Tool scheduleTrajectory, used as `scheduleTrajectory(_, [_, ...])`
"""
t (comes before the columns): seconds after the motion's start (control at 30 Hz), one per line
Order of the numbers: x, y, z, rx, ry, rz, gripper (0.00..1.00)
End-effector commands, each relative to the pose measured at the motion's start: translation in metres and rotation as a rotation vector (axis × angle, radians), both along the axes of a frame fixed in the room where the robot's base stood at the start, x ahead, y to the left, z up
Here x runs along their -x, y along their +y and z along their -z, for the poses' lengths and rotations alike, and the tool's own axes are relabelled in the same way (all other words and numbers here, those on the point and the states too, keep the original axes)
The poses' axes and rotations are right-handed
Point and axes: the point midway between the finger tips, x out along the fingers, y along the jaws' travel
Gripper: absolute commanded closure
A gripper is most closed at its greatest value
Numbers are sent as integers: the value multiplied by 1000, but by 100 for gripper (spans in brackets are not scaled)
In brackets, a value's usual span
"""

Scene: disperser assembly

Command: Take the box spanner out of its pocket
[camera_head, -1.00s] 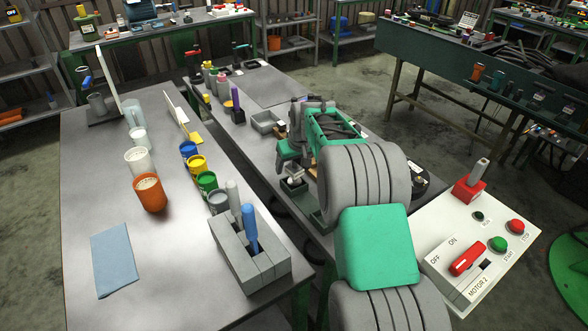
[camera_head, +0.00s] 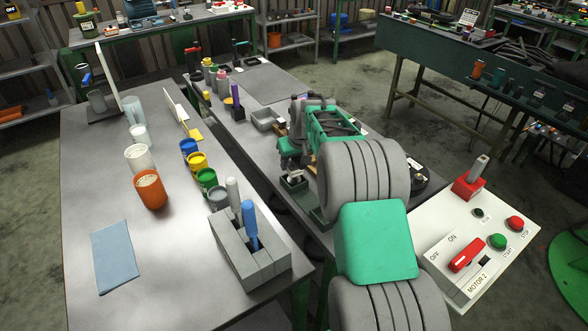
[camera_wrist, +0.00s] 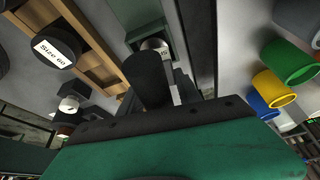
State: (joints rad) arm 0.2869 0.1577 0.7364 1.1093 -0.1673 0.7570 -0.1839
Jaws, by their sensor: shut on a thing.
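My gripper (camera_head: 292,163) is at the near end of the middle bench, just above a small dark green holder (camera_head: 293,187). In the wrist view the gripper (camera_wrist: 150,100) is shut around a dark, round-ended piece (camera_wrist: 147,76), which I take to be the box spanner. A pale end with a small label (camera_wrist: 158,46) shows beyond it, close to the green holder. The jaws and my arm hide much of the spanner. I cannot tell how much of it is inside the pocket.
A grey open tray (camera_head: 265,119) stands just behind the gripper. Colored cups (camera_head: 197,163) and a grey slotted block with a blue handle (camera_head: 248,245) stand on the left bench.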

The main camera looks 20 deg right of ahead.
Motion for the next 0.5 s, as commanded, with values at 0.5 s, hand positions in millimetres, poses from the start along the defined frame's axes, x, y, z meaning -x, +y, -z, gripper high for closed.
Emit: scheduleTrajectory(0.5, [-1,0,-2,0,-4,-1,100])
